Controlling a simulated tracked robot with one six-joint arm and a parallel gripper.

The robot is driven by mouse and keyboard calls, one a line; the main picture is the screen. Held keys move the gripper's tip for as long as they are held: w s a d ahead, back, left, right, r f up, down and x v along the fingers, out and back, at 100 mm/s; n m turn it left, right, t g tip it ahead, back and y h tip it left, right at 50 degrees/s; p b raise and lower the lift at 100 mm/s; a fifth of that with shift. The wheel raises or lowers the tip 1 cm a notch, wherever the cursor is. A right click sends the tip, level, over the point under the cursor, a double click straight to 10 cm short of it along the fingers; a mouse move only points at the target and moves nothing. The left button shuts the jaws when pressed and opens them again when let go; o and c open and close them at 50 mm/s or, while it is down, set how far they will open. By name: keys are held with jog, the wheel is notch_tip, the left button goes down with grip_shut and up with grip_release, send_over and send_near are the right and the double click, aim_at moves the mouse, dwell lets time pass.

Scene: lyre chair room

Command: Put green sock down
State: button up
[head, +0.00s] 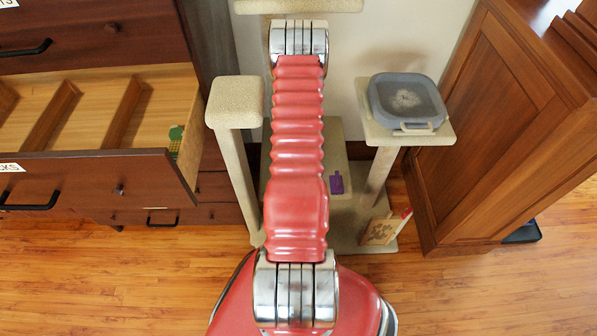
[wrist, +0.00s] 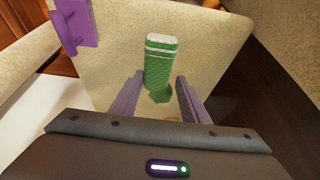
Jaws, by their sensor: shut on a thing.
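The green sock (wrist: 160,68), with white bands at its top, is between the two purple fingers of my gripper (wrist: 159,77) in the wrist view. My gripper is shut on it, with the sock's lower end near the finger bases. Behind the sock is a beige carpeted surface of the cat tree (wrist: 215,35); I cannot tell whether the sock touches it. In the head view my red arm hides my gripper and the held sock.
A purple object (head: 337,183) lies on the cat tree's lower platform (head: 340,155). A grey tub (head: 407,101) sits on its right perch. An open drawer (head: 85,175) on the left holds a green item (head: 176,137). A wooden cabinet (head: 490,130) stands right.

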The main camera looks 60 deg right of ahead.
jog(key=shift+r, duration=1.1)
